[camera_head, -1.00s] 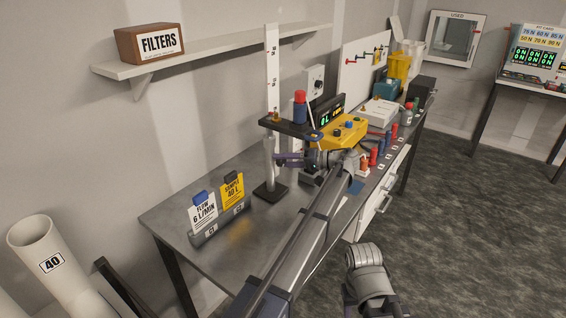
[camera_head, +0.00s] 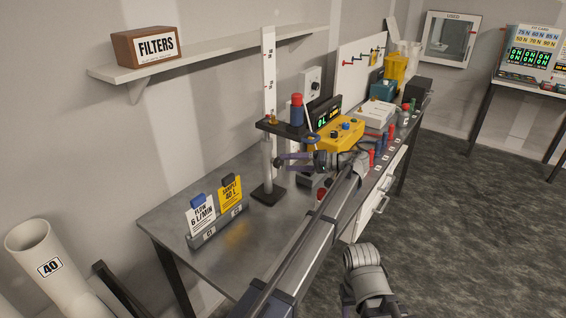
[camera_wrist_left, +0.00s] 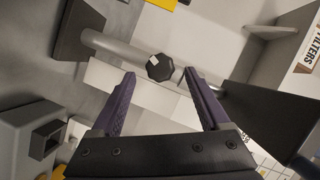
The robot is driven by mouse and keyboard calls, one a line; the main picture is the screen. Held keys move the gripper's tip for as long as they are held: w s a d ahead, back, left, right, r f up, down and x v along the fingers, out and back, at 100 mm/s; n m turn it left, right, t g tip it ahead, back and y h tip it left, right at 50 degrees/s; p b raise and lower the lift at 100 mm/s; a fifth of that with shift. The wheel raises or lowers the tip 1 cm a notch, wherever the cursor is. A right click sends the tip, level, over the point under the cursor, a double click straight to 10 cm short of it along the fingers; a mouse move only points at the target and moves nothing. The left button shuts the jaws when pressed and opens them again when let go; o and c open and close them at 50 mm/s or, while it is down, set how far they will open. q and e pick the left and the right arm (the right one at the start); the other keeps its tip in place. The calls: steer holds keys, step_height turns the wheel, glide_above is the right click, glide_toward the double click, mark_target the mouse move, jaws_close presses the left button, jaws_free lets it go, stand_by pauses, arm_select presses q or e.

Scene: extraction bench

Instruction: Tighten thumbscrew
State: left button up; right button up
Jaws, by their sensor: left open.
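The thumbscrew is a black lobed knob (camera_wrist_left: 160,67) on the grey post (camera_wrist_left: 118,48) of a stand. In the left wrist view it lies between the tips of my left gripper (camera_wrist_left: 160,73), with a gap on each side. The gripper's purple fingers are open and hold nothing. How far ahead of the tips the knob lies is hard to tell. In the head view my left gripper (camera_head: 281,162) is at mid-height just right of the post (camera_head: 266,165). I cannot make out the knob there.
The stand's dark platform (camera_head: 270,126) carries a red-topped blue cylinder (camera_head: 296,110) above the gripper. A yellow box (camera_head: 335,137) with knobs stands close right of the gripper. A card holder (camera_head: 208,238) sits at the bench's left, with clear bench (camera_head: 170,222) around it.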

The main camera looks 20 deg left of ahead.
mark_target(282, 163)
arm_select(q)
steer(key=d, duration=0.4)
steer(key=shift+r, duration=0.35)
steer(key=shift+a+p, duration=0.1)
steer(key=shift+p, duration=0.25)
steer(key=a+n+t+h+p, duration=0.1)
steer(key=a+n, duration=0.1)
steer(key=a+n+t+p, duration=0.1)
steer(key=a+n, duration=0.1)
steer(key=a+f+n+t+h+p, duration=0.1)
steer(key=a+n, duration=0.1)
steer(key=shift+s+n+h, duration=0.3)
steer(key=shift+s, duration=0.05)
steer(key=shift+x, duration=0.8)
steer(key=shift+r, duration=0.2)
